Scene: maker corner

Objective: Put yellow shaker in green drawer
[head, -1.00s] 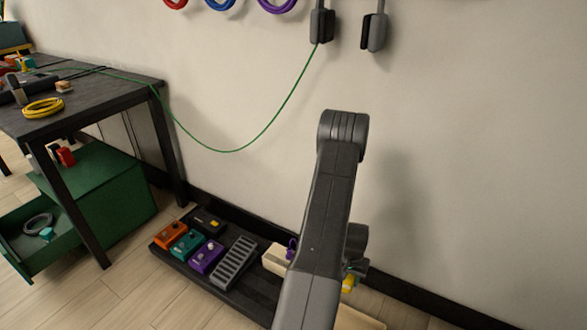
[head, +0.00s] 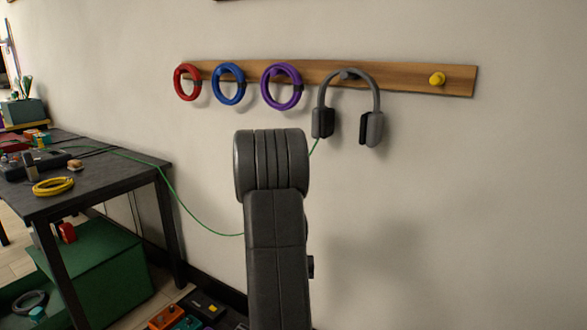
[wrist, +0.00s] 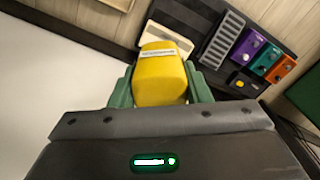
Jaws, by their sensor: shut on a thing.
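The yellow shaker (wrist: 160,75), a rounded yellow block with a pale label, shows in the wrist view. My gripper (wrist: 160,88) is shut on it, with a green finger on each side. The head view shows my arm but neither the gripper nor the shaker. In the head view, the green cabinet (head: 98,268) stands at lower left under the dark table. Its drawer (head: 50,316) is pulled out at the lower left edge, cut off by the frame, with a grey coil (head: 28,302) and a small teal item inside.
The dark table (head: 110,178) bears a yellow cable coil (head: 53,186). A wooden rail (head: 420,82) holds coloured rings and headphones (head: 350,100). A green cable hangs along the wall. Effect pedals on a dark board (wrist: 214,75) lie on the floor. The wall at right is bare.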

